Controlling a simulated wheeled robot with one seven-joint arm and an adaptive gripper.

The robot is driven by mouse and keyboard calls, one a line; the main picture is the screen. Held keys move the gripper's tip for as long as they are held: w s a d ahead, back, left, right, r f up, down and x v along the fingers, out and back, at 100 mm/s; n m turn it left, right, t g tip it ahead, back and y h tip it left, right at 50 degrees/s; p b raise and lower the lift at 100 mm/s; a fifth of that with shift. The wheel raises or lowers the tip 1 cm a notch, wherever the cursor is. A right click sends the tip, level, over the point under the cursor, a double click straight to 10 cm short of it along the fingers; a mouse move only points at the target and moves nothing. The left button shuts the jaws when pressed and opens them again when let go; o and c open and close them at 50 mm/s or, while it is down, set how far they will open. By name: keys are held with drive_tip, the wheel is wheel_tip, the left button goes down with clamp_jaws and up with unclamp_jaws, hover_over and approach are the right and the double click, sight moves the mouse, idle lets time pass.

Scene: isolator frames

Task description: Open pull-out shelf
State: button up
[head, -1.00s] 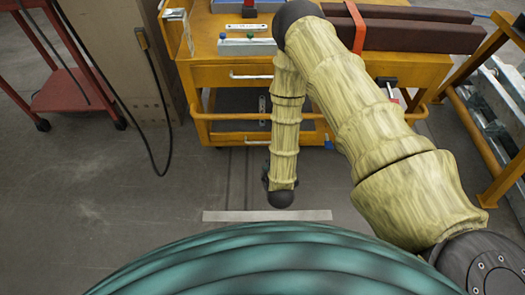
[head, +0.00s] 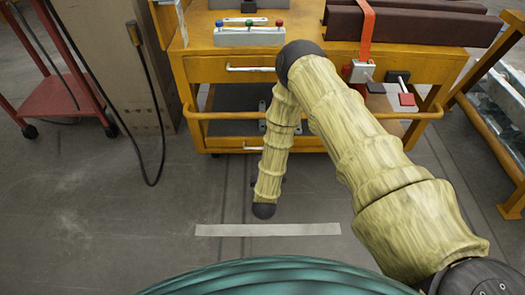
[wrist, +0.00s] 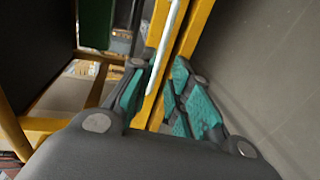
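The yellow bench (head: 205,71) stands ahead in the head view. Its upper front has a pale bar handle (head: 250,69). A lower yellow front with another pale handle (head: 252,148) sits near the floor and looks closed. My arm reaches down in front of the bench, and my gripper is hidden there. In the wrist view my gripper (wrist: 160,66) has its teal-padded fingers apart. A pale bar (wrist: 165,45) and yellow edges show between the fingers. I cannot tell whether either finger touches the bar or which handle it is.
A yellow rail (head: 225,115) crosses the bench front. A clamp with a red pad (head: 406,99) hangs at its right. A red cart (head: 68,90) and beige cabinet (head: 108,60) stand left, and a yellow rack (head: 490,130) right. The floor left of my arm is clear.

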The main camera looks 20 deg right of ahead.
drive_tip(key=shift+b+x, duration=1.75)
drive_tip(key=shift+x, duration=2.75)
clamp_jaws()
